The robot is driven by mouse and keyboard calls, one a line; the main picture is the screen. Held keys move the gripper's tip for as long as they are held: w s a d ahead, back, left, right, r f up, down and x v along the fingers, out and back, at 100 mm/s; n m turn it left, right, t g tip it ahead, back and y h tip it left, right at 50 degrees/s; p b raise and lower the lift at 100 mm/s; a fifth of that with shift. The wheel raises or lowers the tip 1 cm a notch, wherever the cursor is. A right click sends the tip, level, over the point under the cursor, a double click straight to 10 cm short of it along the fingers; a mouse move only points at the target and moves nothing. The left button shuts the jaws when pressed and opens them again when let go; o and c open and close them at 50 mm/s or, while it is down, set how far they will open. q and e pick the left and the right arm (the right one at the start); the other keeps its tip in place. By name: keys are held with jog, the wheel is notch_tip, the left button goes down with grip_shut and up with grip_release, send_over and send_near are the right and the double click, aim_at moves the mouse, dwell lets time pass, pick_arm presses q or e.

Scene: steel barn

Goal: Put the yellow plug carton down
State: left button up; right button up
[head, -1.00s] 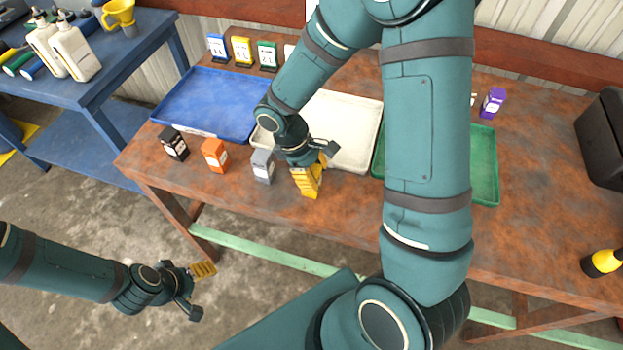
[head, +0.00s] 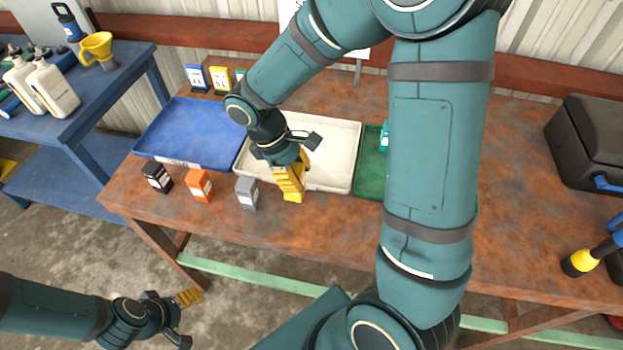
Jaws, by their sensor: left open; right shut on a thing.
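My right gripper (head: 291,174) is shut on the yellow plug carton (head: 293,194). The carton and the yellow fingers blend together, so their outlines are hard to separate. They overlap the front rim of the white tray (head: 335,185) in the head view. I cannot tell how high the carton is above the table or tray. A grey carton (head: 247,194) stands just left of it on the table. My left gripper (head: 186,312) is open and empty, low at the left, in front of the table.
A blue tray (head: 195,135) lies left of the white one, a green tray (head: 371,172) right, partly behind my arm. Orange (head: 199,186) and black (head: 157,178) cartons stand along the front. A black case (head: 590,140) stands at right. Bare table (head: 530,215) lies right of my arm.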

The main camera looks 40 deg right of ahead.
jog(key=shift+r, duration=0.4)
jog(key=d+f+m+p, duration=0.1)
jog(key=d+f+p, duration=0.1)
jog(key=d, duration=0.9)
jog(key=d+f+m+p, duration=0.1)
jog(key=d+f+p, duration=0.2)
jog(key=d, duration=0.8)
jog(key=s+d+r+n+p, duration=0.15)
jog(key=s+d, duration=0.25)
jog(key=d, duration=0.4)
jog(key=s+d+r+p, duration=0.1)
jog(key=s+d+r, duration=0.15)
jog(key=d, duration=0.55)
jog(key=s+d+r+n+p, duration=0.1)
jog(key=s+d+r, duration=0.1)
jog(key=s+d, duration=0.45)
jog(key=f, duration=0.3)
jog(key=w+d+f, duration=0.1)
jog(key=f, duration=0.5)
jog(key=shift+w+d+f, duration=0.15)
jog(key=shift+w, duration=0.25)
jog(key=shift+f, duration=0.55)
jog(key=shift+r, duration=0.1)
